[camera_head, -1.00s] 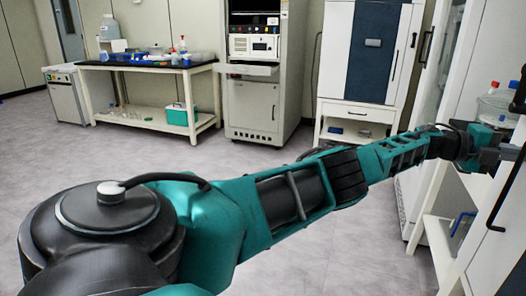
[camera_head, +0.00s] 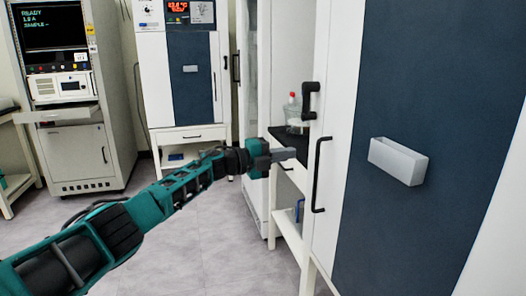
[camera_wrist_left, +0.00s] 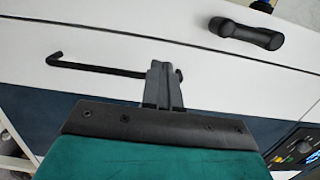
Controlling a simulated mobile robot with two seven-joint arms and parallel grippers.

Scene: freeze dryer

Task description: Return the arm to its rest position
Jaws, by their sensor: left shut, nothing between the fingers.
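My left arm (camera_head: 185,188) reaches in from the lower left of the head view, stretched out toward the freeze dryer cabinet. My left gripper (camera_head: 284,154) is at its end, beside the cabinet's white door edge. In the left wrist view the left gripper (camera_wrist_left: 163,70) has its fingers together with nothing between them. There the black bar handle (camera_wrist_left: 110,68) appears behind the fingertips; I cannot tell whether they touch. The same handle (camera_head: 320,175) shows just right of the gripper in the head view. My right gripper is not in view.
The cabinet's blue door panel (camera_head: 430,120) with a pale holder (camera_head: 398,162) fills the right. A black latch handle (camera_head: 311,100) is above the bar handle. A bench with a red-capped bottle (camera_head: 292,112) stands behind the gripper. The floor (camera_head: 215,240) below the arm is clear.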

